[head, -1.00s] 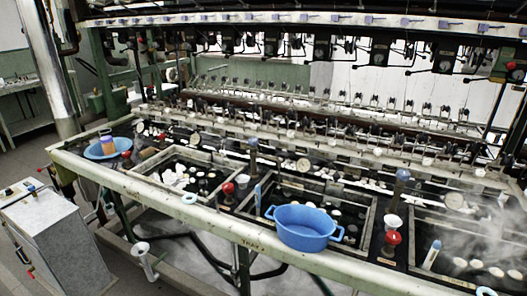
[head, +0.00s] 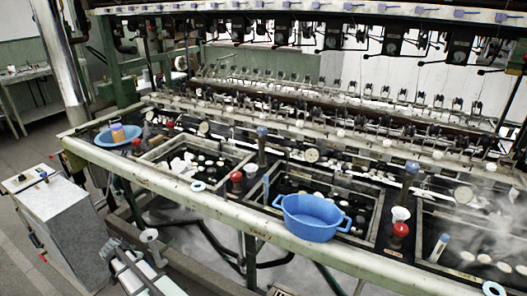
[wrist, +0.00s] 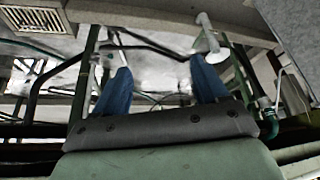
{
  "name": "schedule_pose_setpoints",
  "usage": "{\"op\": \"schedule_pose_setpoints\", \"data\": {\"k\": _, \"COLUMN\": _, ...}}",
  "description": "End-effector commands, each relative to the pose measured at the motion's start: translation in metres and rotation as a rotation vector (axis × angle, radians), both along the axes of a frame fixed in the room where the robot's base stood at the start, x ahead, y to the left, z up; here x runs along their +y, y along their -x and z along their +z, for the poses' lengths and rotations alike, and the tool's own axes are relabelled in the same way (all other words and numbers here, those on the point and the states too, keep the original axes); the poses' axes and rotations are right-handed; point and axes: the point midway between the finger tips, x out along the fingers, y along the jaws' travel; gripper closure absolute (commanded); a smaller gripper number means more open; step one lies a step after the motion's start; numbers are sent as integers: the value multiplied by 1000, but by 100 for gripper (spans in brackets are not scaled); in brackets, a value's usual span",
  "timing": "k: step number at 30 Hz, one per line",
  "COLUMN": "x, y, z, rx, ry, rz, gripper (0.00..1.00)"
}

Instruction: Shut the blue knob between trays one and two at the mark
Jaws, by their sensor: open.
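A blue-topped knob (head: 262,133) stands upright at the back of the strip between the left tray (head: 236,168) and the middle tray (head: 378,214). A red knob (head: 237,177) is nearer the front on this strip. I cannot make out the mark or how far the blue knob is turned. My gripper (wrist: 160,70) is open and empty in the wrist view, its two blue fingers apart, with pipes and floor under the bench beyond them. The knob is not in the wrist view. Part of my arm shows low at left in the head view.
A blue tub (head: 312,218) sits at the front edge by the middle tray. Another blue-topped knob (head: 411,167) and red knob (head: 400,230) stand farther right. A grey cabinet (head: 62,215) is at left. Steam drifts over the right tray.

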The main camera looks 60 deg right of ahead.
Motion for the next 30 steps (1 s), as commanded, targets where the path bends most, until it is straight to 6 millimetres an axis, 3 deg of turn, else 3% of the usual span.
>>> {"op": "schedule_pose_setpoints", "data": {"k": 1, "x": -14, "y": -18, "z": 19, "rx": -48, "ry": 14, "rz": -39, "gripper": 27}}
{"op": "schedule_pose_setpoints", "data": {"k": 3, "x": -30, "y": -37, "z": 45, "rx": -114, "ry": 34, "rz": -96, "gripper": 27}}
{"op": "schedule_pose_setpoints", "data": {"k": 9, "x": -79, "y": -83, "z": 125, "rx": -305, "ry": 79, "rz": -253, "gripper": 27}}
{"op": "schedule_pose_setpoints", "data": {"k": 17, "x": -141, "y": -114, "z": 225, "rx": -519, "ry": 138, "rz": -423, "gripper": 27}}
{"op": "schedule_pose_setpoints", "data": {"k": 20, "x": -182, "y": -104, "z": 260, "rx": -570, "ry": 210, "rz": -479, "gripper": 27}}
{"op": "schedule_pose_setpoints", "data": {"k": 23, "x": -221, "y": -79, "z": 275, "rx": -561, "ry": 305, "rz": -503, "gripper": 27}}
{"op": "schedule_pose_setpoints", "data": {"k": 26, "x": -259, "y": -49, "z": 285, "rx": -528, "ry": 410, "rz": -518, "gripper": 27}}
{"op": "schedule_pose_setpoints", "data": {"k": 30, "x": -319, "y": 7, "z": 302, "rx": -449, "ry": 586, "rz": -537, "gripper": 27}}
